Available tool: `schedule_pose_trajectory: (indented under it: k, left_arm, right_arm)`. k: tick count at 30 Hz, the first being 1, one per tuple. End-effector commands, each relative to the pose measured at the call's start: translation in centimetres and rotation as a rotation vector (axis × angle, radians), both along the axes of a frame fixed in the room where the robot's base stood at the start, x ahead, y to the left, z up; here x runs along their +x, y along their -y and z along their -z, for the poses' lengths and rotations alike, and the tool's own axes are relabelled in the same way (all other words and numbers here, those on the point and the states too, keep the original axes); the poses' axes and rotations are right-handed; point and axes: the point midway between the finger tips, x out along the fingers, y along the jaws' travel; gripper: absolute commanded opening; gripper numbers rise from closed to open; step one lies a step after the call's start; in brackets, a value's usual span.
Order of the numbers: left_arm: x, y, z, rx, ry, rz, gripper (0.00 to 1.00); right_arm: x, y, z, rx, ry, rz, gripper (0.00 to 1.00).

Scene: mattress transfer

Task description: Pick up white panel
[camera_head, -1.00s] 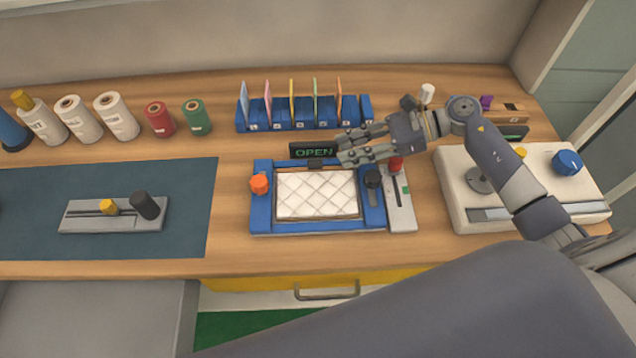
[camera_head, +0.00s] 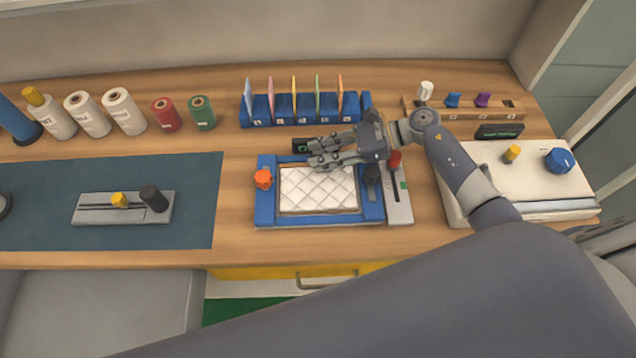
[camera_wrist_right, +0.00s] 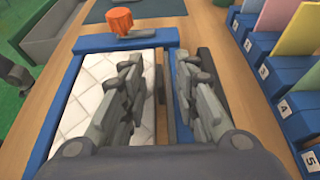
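The white quilted panel (camera_head: 317,188) lies flat inside a blue frame (camera_head: 268,215) on the bench. In the right wrist view the panel (camera_wrist_right: 88,100) shows on the left, with the blue frame around it. My right gripper (camera_head: 318,153) is above the far edge of the frame, fingers pointing left. In the right wrist view its two fingers (camera_wrist_right: 160,82) are apart with nothing between them, the frame's far edge lying below the gap. An orange knob (camera_head: 263,179) sits at the frame's left side.
A blue rack (camera_head: 262,118) with several coloured cards stands behind the frame. A grey slider strip (camera_head: 399,206) stands right of it, and a white machine (camera_head: 540,180) farther right. White, red and green rolls stand at the back left. A dark mat (camera_head: 40,215) holds a slider block (camera_head: 95,209).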

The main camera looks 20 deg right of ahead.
Motion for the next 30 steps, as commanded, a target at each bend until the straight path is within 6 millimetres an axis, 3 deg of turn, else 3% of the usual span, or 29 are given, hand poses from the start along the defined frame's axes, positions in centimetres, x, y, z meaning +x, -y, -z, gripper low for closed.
schedule_pose_trajectory:
  k: [1,3,19,29,30]
  left_arm:
    - [-0.1,0.0,0.0,0.000,-0.001,0.000,0.17]
    - [-0.1,0.0,0.0,0.000,-0.002,-0.001,0.17]
    - [-0.2,-0.2,0.2,0.003,-0.003,-0.003,0.17]
    - [-0.2,-0.3,2.1,0.004,-0.003,-0.002,0.17]
    - [-0.3,-0.3,2.0,0.004,-0.003,-0.002,0.17]
  right_arm:
    - [0.0,0.0,0.0,0.000,0.000,0.000,0.12]
    - [0.0,0.0,0.0,0.000,0.000,0.000,0.00]
    - [0.0,0.0,-0.3,0.000,0.002,-0.001,0.00]
    - [0.0,0.1,-3.4,-0.003,0.006,-0.003,0.00]
    - [-0.8,-0.2,-3.3,-0.002,0.000,-0.002,0.00]
